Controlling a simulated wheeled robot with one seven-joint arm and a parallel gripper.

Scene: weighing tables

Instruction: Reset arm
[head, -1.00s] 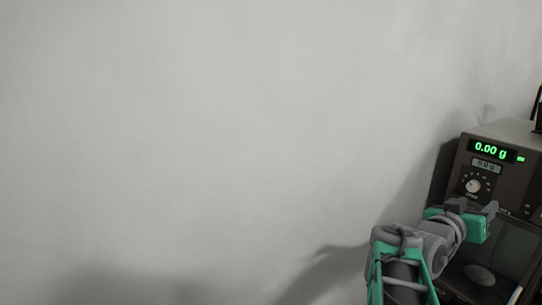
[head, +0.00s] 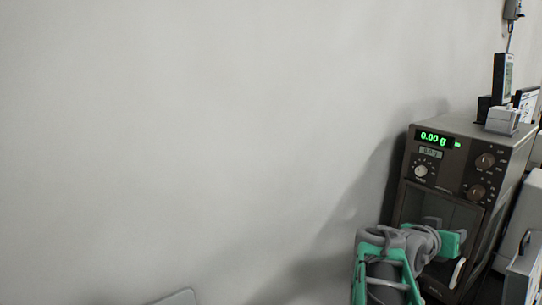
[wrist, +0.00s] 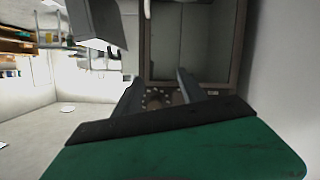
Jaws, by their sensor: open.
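My arm reaches in from the bottom right of the head view. My gripper (head: 432,221) is in front of the lower glass chamber of a brown weighing balance (head: 488,143), seen partly from behind my green wrist part. In the wrist view my gripper (wrist: 160,88) has its two grey fingers spread apart, with nothing between them. Beyond the fingers, the balance's dark knob panel (wrist: 181,97) and framed chamber (wrist: 190,42) show. I cannot tell the exact gap to the balance.
The balance's green display (head: 434,138) reads 0.00 g. A small white box (head: 502,120) sits on top of it, near a dark handheld meter (head: 502,77). Pale equipment (head: 524,222) stands close on the right. A bare wall (head: 200,130) fills the left.

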